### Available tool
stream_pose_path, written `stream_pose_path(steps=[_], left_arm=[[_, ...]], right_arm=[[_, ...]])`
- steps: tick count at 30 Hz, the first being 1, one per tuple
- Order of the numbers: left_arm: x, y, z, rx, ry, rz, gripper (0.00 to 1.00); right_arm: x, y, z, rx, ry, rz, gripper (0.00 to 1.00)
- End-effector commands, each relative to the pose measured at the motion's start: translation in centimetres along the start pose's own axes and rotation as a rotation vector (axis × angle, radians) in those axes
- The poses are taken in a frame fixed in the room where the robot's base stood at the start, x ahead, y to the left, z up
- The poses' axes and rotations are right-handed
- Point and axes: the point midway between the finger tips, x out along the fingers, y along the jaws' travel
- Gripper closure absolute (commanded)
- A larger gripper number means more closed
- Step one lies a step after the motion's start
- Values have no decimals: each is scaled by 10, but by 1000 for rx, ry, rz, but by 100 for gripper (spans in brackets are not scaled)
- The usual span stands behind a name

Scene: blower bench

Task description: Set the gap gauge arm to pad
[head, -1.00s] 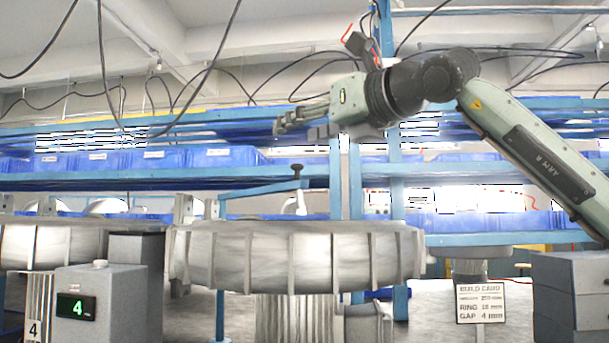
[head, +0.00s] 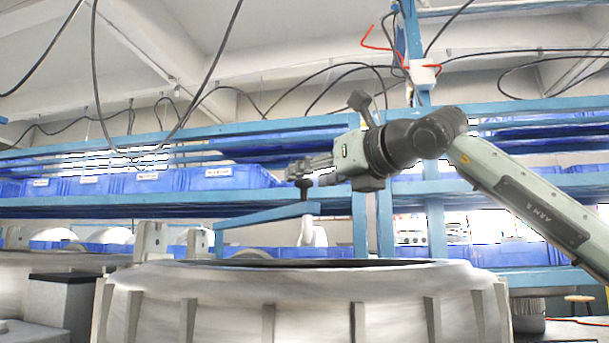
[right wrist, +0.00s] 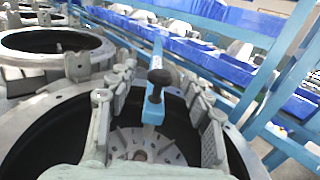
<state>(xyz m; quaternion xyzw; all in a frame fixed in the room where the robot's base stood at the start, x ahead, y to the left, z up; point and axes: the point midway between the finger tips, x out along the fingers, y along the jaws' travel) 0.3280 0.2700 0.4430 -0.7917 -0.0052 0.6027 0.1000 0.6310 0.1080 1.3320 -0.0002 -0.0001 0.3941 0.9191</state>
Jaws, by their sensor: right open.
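The gap gauge arm (head: 265,214) is a blue bar on a blue post, with a black knob (head: 304,188) upright at its right end. It sits above the far side of the pale ribbed ring housing (head: 300,300). My right gripper (head: 303,170) points left, close to the knob and slightly above it in the head view. In the right wrist view the open fingers lie on either side of the knob (right wrist: 160,77), with the blue arm's end (right wrist: 153,112) below it. I cannot tell whether they touch, or which part is the pad. My left gripper is out of view.
Blue shelving with blue bins (head: 225,177) runs behind the housing. A grey box (head: 62,305) stands at left. Another round housing (right wrist: 55,45) shows at upper left in the right wrist view. Black cables hang above.

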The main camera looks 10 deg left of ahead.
Motion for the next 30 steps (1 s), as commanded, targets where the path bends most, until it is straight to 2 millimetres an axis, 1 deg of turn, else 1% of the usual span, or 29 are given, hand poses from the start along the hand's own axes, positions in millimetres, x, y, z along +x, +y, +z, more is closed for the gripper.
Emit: stream_pose_path(steps=[1, 3, 6, 10, 16, 17, 27, 29, 30], left_arm=[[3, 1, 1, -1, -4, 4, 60], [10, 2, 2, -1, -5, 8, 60], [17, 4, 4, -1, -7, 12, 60], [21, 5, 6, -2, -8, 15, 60], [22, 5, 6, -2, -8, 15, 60], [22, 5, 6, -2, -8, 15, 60], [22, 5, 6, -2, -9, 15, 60], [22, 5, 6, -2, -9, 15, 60], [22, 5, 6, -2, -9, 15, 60]], right_arm=[[8, 0, 2, 1, 3, 0, 50], [18, 0, 2, 2, 2, 0, 50], [27, 0, 1, 1, 2, -1, 50], [32, 0, 0, 0, 0, -1, 50], [32, 0, 0, 0, 0, -1, 50], [32, 0, -1, 0, 0, -1, 51], [32, -1, 0, 0, 0, -1, 93], [32, 0, 0, 0, 1, -1, 100], [32, -1, 0, 0, 1, -1, 100]])
